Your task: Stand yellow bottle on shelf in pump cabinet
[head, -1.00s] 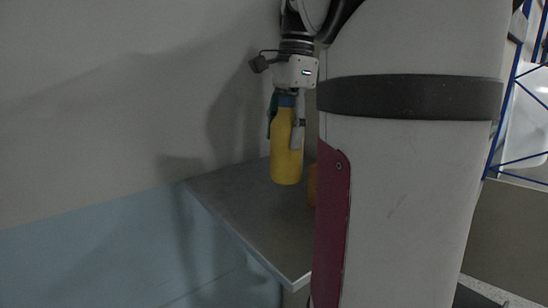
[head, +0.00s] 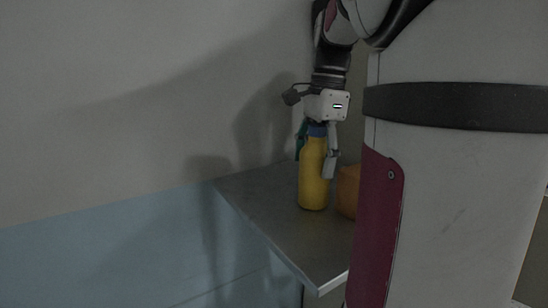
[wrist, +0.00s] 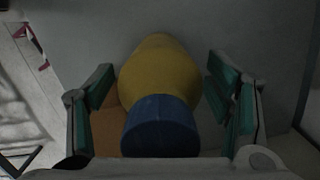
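The yellow bottle (head: 313,175) with a blue cap (head: 317,131) is upright, and its base appears to rest on the grey shelf (head: 255,215). My gripper (head: 316,160) points down from above, with one finger on either side of the bottle's upper part. In the wrist view, the bottle (wrist: 160,72) and its blue cap (wrist: 161,125) lie between the fingers. Gaps show between the green finger pads and the bottle on both sides, so the gripper is open around it. No pump cabinet can be made out beyond this shelf.
An orange object (head: 348,190) stands on the shelf just right of the bottle, partly hidden by my body. A plain grey wall (head: 120,100) with a light blue lower band rises behind. The shelf's left part is clear.

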